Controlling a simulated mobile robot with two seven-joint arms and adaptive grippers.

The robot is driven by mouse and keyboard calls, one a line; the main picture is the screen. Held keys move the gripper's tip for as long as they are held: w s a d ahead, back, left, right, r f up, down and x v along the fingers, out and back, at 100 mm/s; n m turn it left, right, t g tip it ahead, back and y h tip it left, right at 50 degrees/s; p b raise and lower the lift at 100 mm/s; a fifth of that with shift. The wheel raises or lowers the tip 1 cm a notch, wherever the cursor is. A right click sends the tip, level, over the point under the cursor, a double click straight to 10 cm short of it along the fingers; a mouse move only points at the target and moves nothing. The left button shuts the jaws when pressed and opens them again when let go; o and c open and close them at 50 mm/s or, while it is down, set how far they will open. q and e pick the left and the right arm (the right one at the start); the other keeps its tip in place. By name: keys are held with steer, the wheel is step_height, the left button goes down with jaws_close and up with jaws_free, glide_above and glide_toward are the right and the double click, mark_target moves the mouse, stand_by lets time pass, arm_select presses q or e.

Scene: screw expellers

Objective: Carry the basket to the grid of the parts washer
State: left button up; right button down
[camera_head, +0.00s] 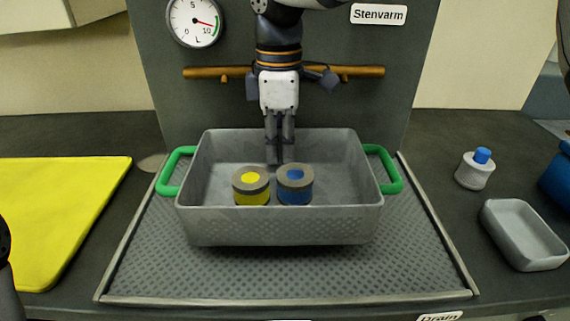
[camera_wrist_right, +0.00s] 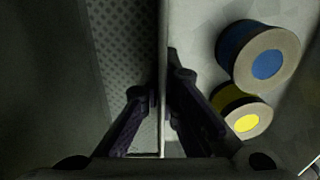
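The grey basket (camera_head: 280,227) has green handles at its left and right ends. It is level, over the patterned metal grid (camera_head: 300,275), with shadow under its front edge; I cannot tell whether it touches. A yellow-marked part (camera_head: 251,186) and a blue-marked part (camera_head: 295,185) stand inside. They also show at right in the right wrist view. My right gripper (camera_head: 280,155) is at the middle of the basket's far wall. In the right wrist view its fingers (camera_wrist_right: 161,95) straddle that wall (camera_wrist_right: 164,40) and look closed on it. My left gripper is not in view.
A dark panel with a gauge (camera_head: 194,22) and a brown bar (camera_head: 350,72) stands behind the basket. A yellow mat (camera_head: 60,210) lies left. A blue-capped bottle (camera_head: 475,172) and a small grey tray (camera_head: 522,236) stand right. Dark counter is bare between them and the grid.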

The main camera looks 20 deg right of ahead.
steer(key=shift+w+d+f, duration=0.1)
steer(key=shift+d+f, duration=0.1)
steer(key=f, duration=0.4)
steer(key=shift+w+d, duration=0.15)
steer(key=shift+d, duration=0.15)
steer(key=shift+r, duration=0.15)
steer(key=c, duration=1.8)
jaws_free()
steer(key=shift+f, duration=0.2)
step_height(320, 180, up, 12)
